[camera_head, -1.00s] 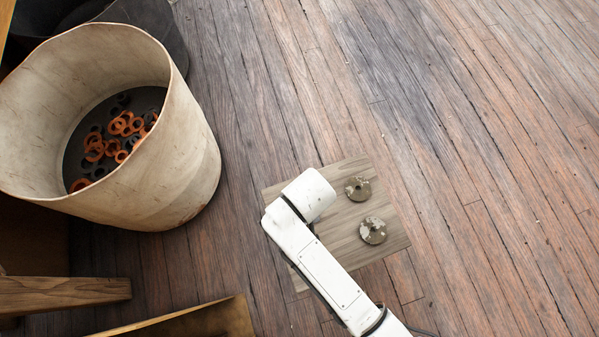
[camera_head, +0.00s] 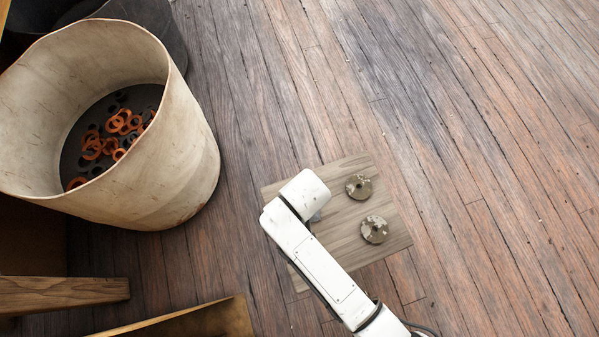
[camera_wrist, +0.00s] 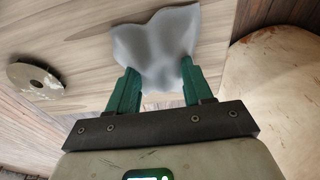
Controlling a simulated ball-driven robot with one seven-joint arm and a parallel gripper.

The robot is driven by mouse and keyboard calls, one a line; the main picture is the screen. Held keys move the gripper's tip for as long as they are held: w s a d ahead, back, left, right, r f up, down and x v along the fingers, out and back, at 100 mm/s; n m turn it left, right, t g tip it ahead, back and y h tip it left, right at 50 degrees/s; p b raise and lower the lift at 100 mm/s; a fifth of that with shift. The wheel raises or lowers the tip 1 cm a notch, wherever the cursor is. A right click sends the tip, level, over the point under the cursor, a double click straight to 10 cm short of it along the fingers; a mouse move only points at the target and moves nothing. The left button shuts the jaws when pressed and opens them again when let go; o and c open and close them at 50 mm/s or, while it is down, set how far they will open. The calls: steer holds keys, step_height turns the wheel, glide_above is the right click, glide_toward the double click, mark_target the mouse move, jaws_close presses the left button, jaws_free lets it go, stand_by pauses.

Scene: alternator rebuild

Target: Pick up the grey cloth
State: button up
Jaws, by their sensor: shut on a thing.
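The grey cloth (camera_wrist: 155,42) is a pale, crumpled piece held at the fingertips of my gripper (camera_wrist: 160,82) in the wrist view. The green fingers are shut on its near part, and the rest spreads out beyond them over the wooden board (camera_wrist: 75,30). I cannot tell whether the cloth still touches the board. In the head view only a small grey bit of the cloth (camera_head: 315,217) shows beside my white arm, above the board (camera_head: 345,215). The arm hides my gripper there.
Two worn round metal discs lie on the board, an upper one (camera_head: 358,187) and a lower one (camera_head: 374,229). A large pale bin (camera_head: 165,170) with orange and dark rings (camera_head: 110,135) stands at left. Wooden furniture edges are at lower left. The plank floor at right is clear.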

steer(key=c, duration=0.3)
steer(key=shift+r, duration=0.45)
step_height(320, 180, up, 2)
steer(key=shift+r+p, duration=0.15)
steer(key=shift+p, duration=0.45)
steer(key=s+a+r+p, duration=0.1)
steer(key=s+a+r, duration=0.1)
steer(key=s+r, duration=0.1)
steer(key=s+a+r+p, duration=0.1)
steer(key=s+a+r, duration=0.1)
steer(key=s, duration=0.3)
steer(key=s+a+r+p, duration=0.1)
steer(key=s+a+r, duration=0.1)
steer(key=s+r, duration=0.2)
steer(key=shift+s+a+r+p, duration=0.1)
steer(key=shift+s+r+p, duration=0.2)
steer(key=shift+r, duration=0.1)
